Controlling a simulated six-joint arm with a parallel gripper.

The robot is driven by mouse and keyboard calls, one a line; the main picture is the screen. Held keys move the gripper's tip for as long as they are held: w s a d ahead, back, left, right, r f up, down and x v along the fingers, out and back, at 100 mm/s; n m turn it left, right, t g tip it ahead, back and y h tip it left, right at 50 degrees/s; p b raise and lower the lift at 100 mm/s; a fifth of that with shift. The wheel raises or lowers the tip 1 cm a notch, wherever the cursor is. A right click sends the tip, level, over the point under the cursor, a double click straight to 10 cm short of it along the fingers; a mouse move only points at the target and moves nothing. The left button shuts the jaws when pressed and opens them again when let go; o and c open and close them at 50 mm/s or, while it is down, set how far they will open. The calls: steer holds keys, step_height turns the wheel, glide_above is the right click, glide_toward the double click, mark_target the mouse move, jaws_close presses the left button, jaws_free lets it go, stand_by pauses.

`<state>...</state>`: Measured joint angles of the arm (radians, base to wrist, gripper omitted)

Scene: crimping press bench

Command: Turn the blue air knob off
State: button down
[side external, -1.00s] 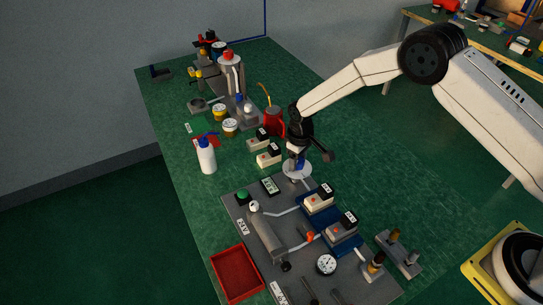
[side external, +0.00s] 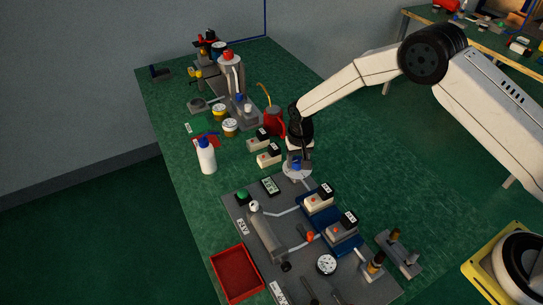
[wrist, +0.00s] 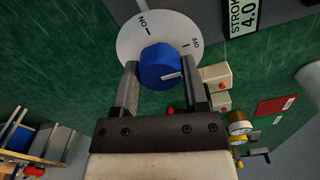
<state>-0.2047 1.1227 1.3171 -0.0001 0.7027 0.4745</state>
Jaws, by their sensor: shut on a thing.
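The blue air knob (wrist: 160,66) sits on a round white dial (wrist: 128,42) marked ON and OFF. My gripper (wrist: 161,76) has one finger on each side of the knob and is shut on it. A white pointer line on the knob points to the right in the wrist view, on the OFF side of the dial; its exact alignment with the OFF tick is hard to tell. In the side view my gripper (side external: 298,157) is above the dial (side external: 288,172), and the knob (side external: 296,165) is partly hidden.
A grey panel (side external: 235,210) with switches, a gauge (side external: 326,264) and a cylinder lies in front of the dial. A red jug (side external: 274,122), two cream switch boxes (side external: 268,159) and a white bottle (side external: 207,160) stand nearby.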

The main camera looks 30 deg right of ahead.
mark_target(298, 160)
steer(key=shift+w, duration=0.1)
steer(key=shift+c, duration=0.5)
jaws_free()
steer(key=shift+r, duration=0.1)
steer(key=shift+r, duration=3.8)
